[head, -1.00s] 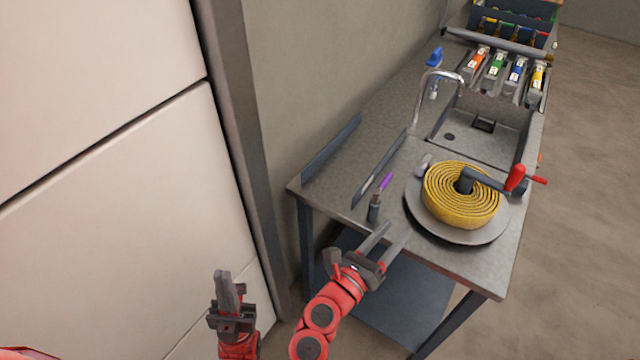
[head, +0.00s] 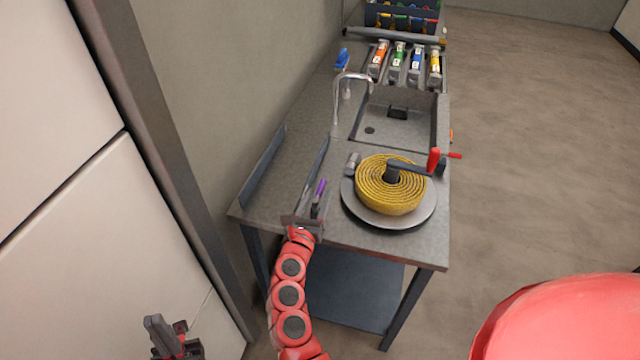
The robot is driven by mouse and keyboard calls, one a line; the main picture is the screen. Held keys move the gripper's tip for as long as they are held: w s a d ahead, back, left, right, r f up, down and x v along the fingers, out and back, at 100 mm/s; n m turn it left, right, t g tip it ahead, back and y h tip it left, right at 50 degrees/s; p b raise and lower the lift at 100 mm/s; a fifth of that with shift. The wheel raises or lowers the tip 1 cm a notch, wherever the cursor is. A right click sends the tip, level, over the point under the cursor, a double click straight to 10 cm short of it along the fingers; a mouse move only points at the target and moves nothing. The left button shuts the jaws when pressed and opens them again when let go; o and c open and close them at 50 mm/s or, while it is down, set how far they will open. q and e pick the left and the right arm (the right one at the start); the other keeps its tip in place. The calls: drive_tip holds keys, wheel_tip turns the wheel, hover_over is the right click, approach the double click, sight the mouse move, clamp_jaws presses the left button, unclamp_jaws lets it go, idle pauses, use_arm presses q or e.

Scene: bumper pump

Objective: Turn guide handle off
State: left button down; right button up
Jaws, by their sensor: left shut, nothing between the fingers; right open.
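A small purple-tipped handle (head: 320,187) on a dark post stands near the table's front left edge, tilted slightly right. It is likely the guide handle. My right gripper (head: 311,203) is open at the post, its fingers pointing away from me; whether they touch it I cannot tell. The gripper partly hides the post's base. My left gripper (head: 153,324) is shut and empty, low at the left beside the white panel, well away from the table.
A yellow hose coil (head: 386,193) lies on a round grey plate (head: 359,212), with a red crank handle (head: 434,160) to its right. A thin rail (head: 317,160) runs behind the purple-tipped handle.

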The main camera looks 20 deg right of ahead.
drive_tip(key=shift+x, duration=1.15)
drive_tip(key=shift+w+d, duration=0.15)
drive_tip(key=shift+w, duration=0.15)
clamp_jaws()
idle(0.3)
